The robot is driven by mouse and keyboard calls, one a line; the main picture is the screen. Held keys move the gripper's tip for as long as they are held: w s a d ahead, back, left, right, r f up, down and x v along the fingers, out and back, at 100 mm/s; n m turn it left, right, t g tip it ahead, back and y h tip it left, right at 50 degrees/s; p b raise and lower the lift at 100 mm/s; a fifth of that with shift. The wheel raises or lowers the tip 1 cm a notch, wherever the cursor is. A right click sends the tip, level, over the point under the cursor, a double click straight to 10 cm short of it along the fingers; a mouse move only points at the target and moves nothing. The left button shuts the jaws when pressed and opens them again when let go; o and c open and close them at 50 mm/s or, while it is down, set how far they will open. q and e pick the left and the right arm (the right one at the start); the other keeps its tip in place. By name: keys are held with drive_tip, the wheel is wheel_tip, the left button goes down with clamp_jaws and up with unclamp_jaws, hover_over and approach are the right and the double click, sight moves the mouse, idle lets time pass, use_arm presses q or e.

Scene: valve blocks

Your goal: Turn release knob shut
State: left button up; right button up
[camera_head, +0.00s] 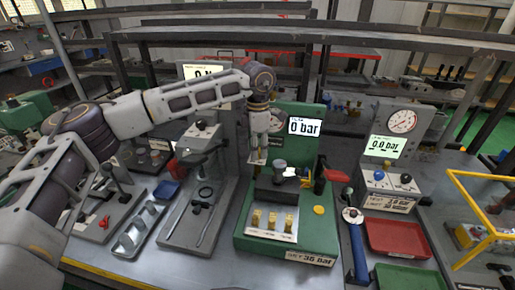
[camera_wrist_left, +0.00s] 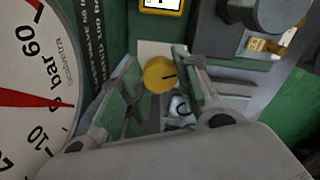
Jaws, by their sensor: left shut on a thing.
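The round yellow release knob (camera_wrist_left: 159,74) with a dark line on its face shows in the left wrist view, between the two fingers of my left gripper (camera_wrist_left: 156,80). The gripper is shut on it. In the head view my left gripper (camera_head: 258,156) points down at the upright back of the green test stand (camera_head: 309,165), and the knob is hidden or too small to make out there. My right gripper is not in view.
A large gauge (camera_wrist_left: 32,95) is close on the left in the wrist view. The display (camera_head: 304,127) reads 0 bar. Brass parts (camera_head: 272,220), a black valve block (camera_head: 278,190) and a red-handled item (camera_head: 335,176) sit on the stand. A red tray (camera_head: 396,237) lies right.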

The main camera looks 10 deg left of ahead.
use_arm(q)
drive_tip(key=shift+n, duration=1.3)
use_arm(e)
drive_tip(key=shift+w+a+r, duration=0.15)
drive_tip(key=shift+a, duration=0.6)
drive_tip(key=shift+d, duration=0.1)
use_arm(q)
drive_tip(key=shift+r, duration=0.1)
drive_tip(key=o, duration=1)
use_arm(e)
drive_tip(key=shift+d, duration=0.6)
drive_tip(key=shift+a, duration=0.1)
